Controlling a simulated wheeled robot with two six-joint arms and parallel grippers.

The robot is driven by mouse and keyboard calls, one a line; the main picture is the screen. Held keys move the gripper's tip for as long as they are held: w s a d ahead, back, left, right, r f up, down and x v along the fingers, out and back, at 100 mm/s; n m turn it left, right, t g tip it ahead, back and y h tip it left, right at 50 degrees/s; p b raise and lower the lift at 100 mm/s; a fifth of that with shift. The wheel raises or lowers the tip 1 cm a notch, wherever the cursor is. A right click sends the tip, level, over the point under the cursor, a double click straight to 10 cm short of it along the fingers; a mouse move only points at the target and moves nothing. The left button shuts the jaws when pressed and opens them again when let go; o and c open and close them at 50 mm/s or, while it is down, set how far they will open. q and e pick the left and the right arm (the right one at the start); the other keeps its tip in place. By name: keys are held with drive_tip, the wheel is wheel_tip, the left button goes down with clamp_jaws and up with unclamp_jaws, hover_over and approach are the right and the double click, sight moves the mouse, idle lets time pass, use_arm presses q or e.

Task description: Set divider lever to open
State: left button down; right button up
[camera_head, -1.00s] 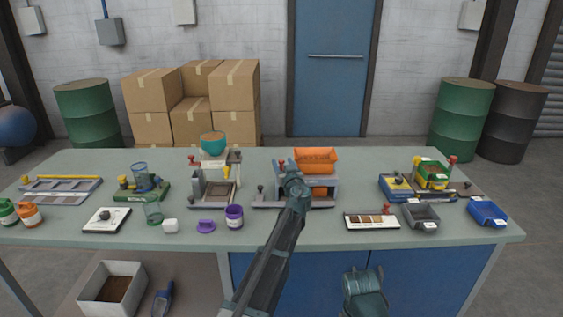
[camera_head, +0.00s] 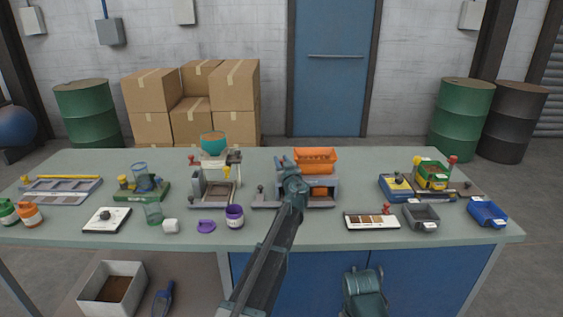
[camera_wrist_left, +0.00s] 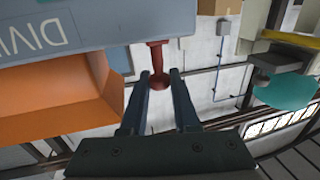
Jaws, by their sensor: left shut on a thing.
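The divider unit stands mid-bench as a grey frame (camera_head: 322,188) with an orange bin (camera_head: 316,158). In the left wrist view its grey body (camera_wrist_left: 70,30) shows part of its lettering upside down, beside the orange bin (camera_wrist_left: 60,115). A red lever (camera_wrist_left: 155,60) with a round knob sticks out from the grey body. My left gripper (camera_wrist_left: 159,78) is shut on the red lever, with a finger on each side of the knob. In the head view, the left gripper (camera_head: 287,161) is at the unit's left side and hides the lever. My right gripper is not visible.
A filler with a teal hopper (camera_head: 213,143) stands left of the divider. A purple jar (camera_head: 235,215) and a sample strip (camera_head: 371,220) are in front. A machine with a green bin (camera_head: 432,175) is at right. The bench front centre is mostly clear.

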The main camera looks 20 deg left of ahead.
use_arm(q)
drive_tip(key=shift+s+a+m+h, duration=0.1)
drive_tip(key=shift+m+h, duration=0.2)
drive_tip(key=shift+h, duration=0.2)
drive_tip(key=shift+s+a+m+t+h, duration=0.1)
drive_tip(key=shift+a+m+t+h, duration=0.2)
drive_tip(key=shift+m+t+h, duration=0.3)
drive_tip(key=m+h, duration=0.1)
drive_tip(key=h, duration=0.1)
drive_tip(key=a+m+t+h, duration=0.1)
drive_tip(key=h, duration=0.1)
drive_tip(key=shift+a+m+h, duration=0.1)
drive_tip(key=shift+m+h, duration=0.3)
drive_tip(key=shift+w+a+m+g+h, duration=0.3)
drive_tip(key=shift+m+h, duration=0.65)
drive_tip(key=shift+h, duration=0.5)
drive_tip(key=shift+w+a+m+g+h, duration=0.15)
drive_tip(key=shift+a+m+h, duration=0.2)
drive_tip(key=shift+m+h, duration=0.8)
drive_tip(key=shift+w+a+m+g+h, duration=0.25)
drive_tip(key=shift+m+h, duration=0.45)
drive_tip(key=shift+h, duration=1)
drive_tip(key=shift+s+a+h, duration=0.1)
drive_tip(key=shift+a+h, duration=0.05)
drive_tip(key=shift+h, duration=0.15)
drive_tip(key=c, duration=0.7)
unclamp_jaws()
drive_tip(key=shift+o, duration=0.2)
